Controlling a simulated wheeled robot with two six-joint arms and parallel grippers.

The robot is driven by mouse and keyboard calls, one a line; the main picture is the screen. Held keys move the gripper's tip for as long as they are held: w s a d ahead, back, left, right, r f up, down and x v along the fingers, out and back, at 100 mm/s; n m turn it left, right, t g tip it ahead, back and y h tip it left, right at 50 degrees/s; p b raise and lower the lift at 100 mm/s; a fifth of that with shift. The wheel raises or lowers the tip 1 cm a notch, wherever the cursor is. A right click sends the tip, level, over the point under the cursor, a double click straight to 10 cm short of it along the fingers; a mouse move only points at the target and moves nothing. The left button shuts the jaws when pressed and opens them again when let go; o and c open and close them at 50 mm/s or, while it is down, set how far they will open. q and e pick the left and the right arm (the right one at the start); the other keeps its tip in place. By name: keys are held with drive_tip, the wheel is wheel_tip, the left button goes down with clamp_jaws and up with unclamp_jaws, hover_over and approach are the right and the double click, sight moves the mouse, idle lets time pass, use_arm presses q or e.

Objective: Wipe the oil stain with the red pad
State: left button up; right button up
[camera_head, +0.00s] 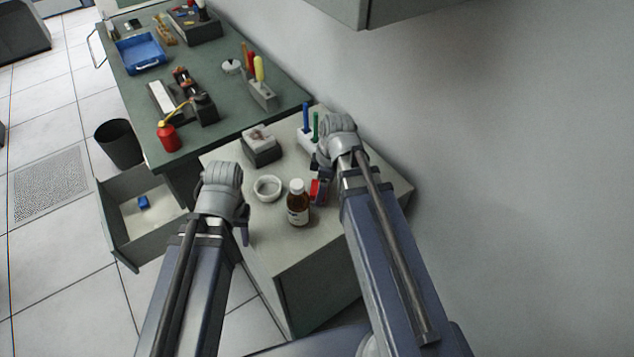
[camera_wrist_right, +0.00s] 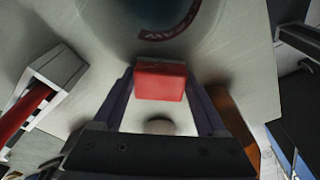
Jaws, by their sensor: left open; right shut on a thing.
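The red pad (camera_wrist_right: 160,80) is a small block between the fingertips of my right gripper (camera_wrist_right: 165,98), which is shut on it. In the head view the red pad (camera_head: 317,191) shows just right of the brown bottle, above the grey cabinet top (camera_head: 285,240). The contact under the pad is hidden. I cannot make out an oil stain for certain; a dark rounded patch with a red lettered arc (camera_wrist_right: 165,20) lies beyond the pad in the right wrist view. My left gripper (camera_head: 243,232) is open and empty at the cabinet's left edge.
A brown bottle with a white cap (camera_head: 298,205) and a white bowl (camera_head: 268,188) stand close by. A white holder with blue and green markers (camera_head: 308,138) and a dark box (camera_head: 261,147) are behind. An open drawer (camera_head: 150,215) juts left. The wall is at the right.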

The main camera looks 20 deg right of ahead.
sight(314, 179)
drive_tip(key=shift+s+d+r, duration=0.1)
drive_tip(key=shift+s, duration=0.05)
drive_tip(key=shift+w+a, duration=0.3)
drive_tip(key=shift+w, duration=0.6)
drive_tip(key=shift+w+a, duration=0.25)
drive_tip(key=shift+w, duration=0.6)
drive_tip(key=shift+w, duration=0.15)
drive_tip(key=shift+w+a, duration=0.3)
drive_tip(key=shift+w, duration=0.55)
drive_tip(key=shift+w+a, duration=0.25)
drive_tip(key=shift+w, duration=0.55)
wheel_tip(314, 179, up, 6)
drive_tip(key=p, duration=0.6)
drive_tip(key=shift+s, duration=0.1)
